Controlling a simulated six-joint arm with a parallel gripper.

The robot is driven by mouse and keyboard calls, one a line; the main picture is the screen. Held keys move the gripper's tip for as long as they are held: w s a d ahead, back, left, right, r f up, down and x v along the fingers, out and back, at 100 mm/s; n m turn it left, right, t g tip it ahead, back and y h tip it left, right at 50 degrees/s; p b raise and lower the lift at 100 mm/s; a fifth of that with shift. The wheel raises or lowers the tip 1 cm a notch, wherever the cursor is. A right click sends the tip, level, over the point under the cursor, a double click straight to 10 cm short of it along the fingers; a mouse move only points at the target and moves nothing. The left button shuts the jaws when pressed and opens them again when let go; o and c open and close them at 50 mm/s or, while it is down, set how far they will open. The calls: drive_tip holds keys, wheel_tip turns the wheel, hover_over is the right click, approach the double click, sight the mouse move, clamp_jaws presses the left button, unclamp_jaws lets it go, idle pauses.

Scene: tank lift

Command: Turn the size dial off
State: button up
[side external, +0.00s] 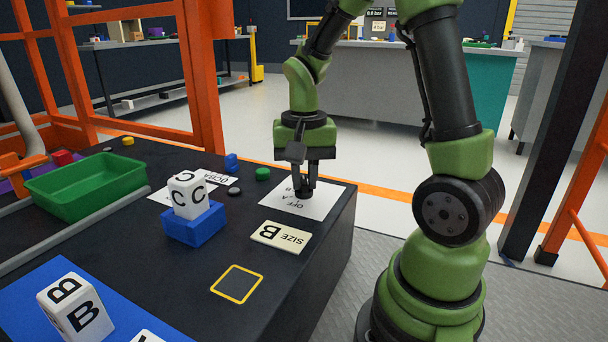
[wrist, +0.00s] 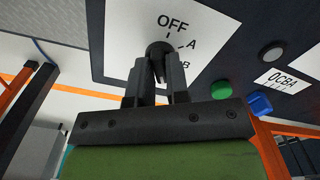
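The size dial is a dark round knob (wrist: 158,47) on a white plate (wrist: 205,28) marked OFF, A and B. In the side external view the dial (side external: 305,194) is mostly covered by my gripper (side external: 306,183), which points straight down over it. In the wrist view the two fingertips of my gripper (wrist: 161,58) are close together on either side of the knob, and they look closed on it. The knob's pointer is hidden, so its setting cannot be read from it. A cream sign (side external: 281,236) in front of the plate reads SIZE B.
A white block marked C (side external: 186,193) sits on a blue holder (side external: 194,226) left of the dial. A green button (side external: 263,174), a grey button (side external: 234,191) and a blue piece (side external: 231,162) stand nearby. A green tray (side external: 90,190) and a B block (side external: 75,308) are farther left.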

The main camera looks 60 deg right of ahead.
clamp_jaws()
